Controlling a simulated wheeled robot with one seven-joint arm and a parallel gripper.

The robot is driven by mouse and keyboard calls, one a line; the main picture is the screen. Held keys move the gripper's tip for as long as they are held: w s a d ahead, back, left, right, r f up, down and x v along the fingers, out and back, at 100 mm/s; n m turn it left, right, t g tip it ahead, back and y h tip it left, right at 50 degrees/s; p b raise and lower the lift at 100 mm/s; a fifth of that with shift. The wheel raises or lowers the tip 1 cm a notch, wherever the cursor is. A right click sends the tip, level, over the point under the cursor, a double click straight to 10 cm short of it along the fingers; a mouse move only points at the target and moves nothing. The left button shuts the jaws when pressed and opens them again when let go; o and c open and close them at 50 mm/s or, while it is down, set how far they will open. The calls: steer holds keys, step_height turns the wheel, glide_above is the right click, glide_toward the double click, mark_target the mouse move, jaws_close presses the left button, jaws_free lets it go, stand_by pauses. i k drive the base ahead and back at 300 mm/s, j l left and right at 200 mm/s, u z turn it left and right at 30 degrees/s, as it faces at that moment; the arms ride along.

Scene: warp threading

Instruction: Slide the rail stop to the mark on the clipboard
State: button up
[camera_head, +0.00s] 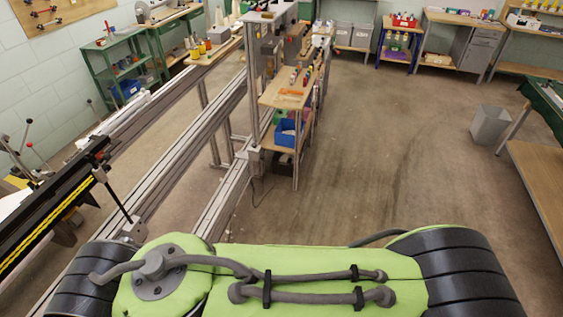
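My gripper is not in view; only my green and dark arm links fill the bottom of the head view. Long grey metal rails (185,146) run from the lower left toward the upper middle. A small grey block (135,230) sits at the near end of a rail, just above my arm, at the foot of a dark rod. I cannot tell whether it is the rail stop. I cannot make out a clipboard or a mark on one.
A black machine beam with a yellow strip (45,222) and levers stands at the left. A wooden shelf cart (285,97) with a blue bin (290,132) stands beyond the rails. A grey waste bin (490,125) is at the right. The middle floor (390,165) is clear.

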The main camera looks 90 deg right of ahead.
mark_target(252, 155)
steer(key=z, duration=2.6)
